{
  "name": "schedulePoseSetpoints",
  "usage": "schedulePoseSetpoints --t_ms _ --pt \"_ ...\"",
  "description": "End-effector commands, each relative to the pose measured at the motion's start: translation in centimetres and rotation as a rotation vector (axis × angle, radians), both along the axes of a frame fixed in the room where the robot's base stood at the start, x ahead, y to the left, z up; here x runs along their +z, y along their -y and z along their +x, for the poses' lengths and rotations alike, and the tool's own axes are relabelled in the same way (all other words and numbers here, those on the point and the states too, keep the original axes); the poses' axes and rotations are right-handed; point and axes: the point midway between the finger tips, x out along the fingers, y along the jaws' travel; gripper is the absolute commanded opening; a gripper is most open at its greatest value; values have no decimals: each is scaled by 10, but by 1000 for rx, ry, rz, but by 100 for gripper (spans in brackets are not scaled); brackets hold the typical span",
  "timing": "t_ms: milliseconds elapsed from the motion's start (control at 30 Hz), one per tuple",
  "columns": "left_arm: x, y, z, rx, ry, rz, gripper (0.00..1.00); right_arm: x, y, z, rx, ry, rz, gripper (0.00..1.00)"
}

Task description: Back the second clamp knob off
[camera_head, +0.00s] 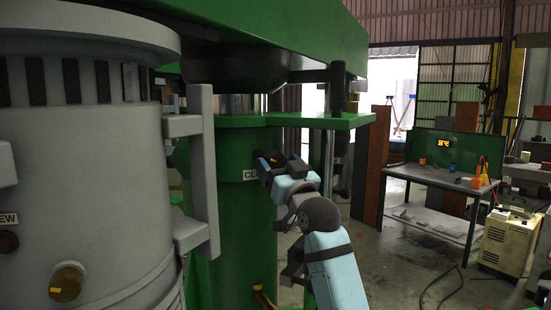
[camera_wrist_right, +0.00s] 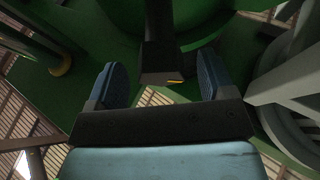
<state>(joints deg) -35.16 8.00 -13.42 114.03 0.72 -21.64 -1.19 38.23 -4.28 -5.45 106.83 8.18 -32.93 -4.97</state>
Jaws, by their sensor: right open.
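My right gripper (camera_head: 277,163) is at the green column (camera_head: 240,215), beside a partly covered label (camera_head: 250,174) reading "CL". In the right wrist view its two blue finger pads stand apart, so the gripper (camera_wrist_right: 165,80) is open. A dark block-like part with a yellow mark (camera_wrist_right: 162,58), which looks like a clamp knob, sits in the gap between the pads, with room on both sides. I cannot tell how deep it lies between them. In the head view the gripper mostly hides this part. My left gripper is not in view.
A large grey vessel (camera_head: 85,180) with a bracket handle (camera_head: 203,170) and a brass knob (camera_head: 67,282) stands at the left. A green beam (camera_head: 270,35) and a green plate (camera_head: 320,121) overhang the gripper. A workbench (camera_head: 440,178) stands back right, with open floor before it.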

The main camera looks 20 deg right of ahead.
Motion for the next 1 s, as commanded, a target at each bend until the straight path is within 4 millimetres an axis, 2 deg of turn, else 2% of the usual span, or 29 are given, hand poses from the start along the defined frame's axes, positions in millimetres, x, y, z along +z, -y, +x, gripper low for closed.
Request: schedulePoseSetpoints --t_ms 200,500,700,1000 --pt "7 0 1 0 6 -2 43 7 -3 16 0 1 0 76" --pt "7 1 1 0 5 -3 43 7 -4 18 0 0 -1 76" --pt "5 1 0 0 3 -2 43 7 -4 18 0 0 -1 30" --pt "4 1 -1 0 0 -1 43 7 -3 18 -3 6 -27 30"
